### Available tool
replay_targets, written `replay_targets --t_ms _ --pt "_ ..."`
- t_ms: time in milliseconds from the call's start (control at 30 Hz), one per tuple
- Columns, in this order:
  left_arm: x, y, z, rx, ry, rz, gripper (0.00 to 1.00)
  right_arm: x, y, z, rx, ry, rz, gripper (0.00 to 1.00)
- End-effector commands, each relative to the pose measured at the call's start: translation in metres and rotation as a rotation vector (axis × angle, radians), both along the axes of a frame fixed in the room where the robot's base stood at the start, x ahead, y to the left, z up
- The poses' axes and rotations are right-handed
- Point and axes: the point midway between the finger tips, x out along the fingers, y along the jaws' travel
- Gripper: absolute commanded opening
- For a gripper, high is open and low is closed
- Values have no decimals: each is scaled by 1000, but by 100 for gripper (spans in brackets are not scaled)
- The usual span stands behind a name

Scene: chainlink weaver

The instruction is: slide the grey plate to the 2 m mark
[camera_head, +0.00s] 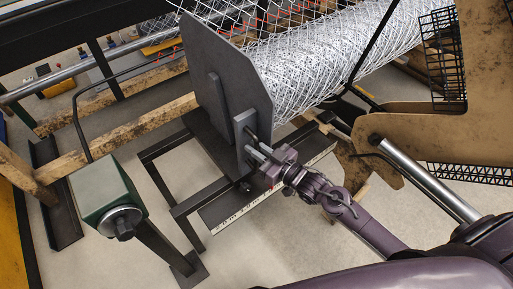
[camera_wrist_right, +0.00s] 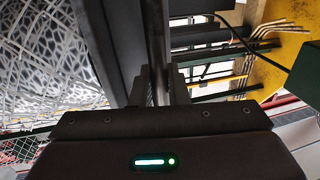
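The grey plate (camera_head: 235,80) stands upright at the near end of a roll of wire mesh (camera_head: 345,55), with an upright bar on its near face. My right gripper (camera_head: 257,157) is at this bar. In the right wrist view my right gripper (camera_wrist_right: 158,88) has a finger close against each side of the dark bar (camera_wrist_right: 156,45), apparently shut on it. A pale scale strip (camera_head: 243,211) with dark figures runs along the rail below the plate. Its figures are too small to read, so I cannot tell which is the 2 m mark. My left gripper is not in view.
A green box with a dark knob (camera_head: 100,195) stands on a post at the left. Wooden beams (camera_head: 125,132) and a dark frame (camera_head: 175,200) lie around the plate. A rusty brown machine panel (camera_head: 440,130) is at the right.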

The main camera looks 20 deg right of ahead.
Motion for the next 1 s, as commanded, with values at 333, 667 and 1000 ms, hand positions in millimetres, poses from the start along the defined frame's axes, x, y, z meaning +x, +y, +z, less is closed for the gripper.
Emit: replay_targets --t_ms 333,667,1000 --pt "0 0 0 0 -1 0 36 0 0 0 0 0 0 0" --pt "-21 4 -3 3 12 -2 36 -14 37 3 9 2 9 0" --pt "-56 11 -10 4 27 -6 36 -46 125 4 11 2 11 0"
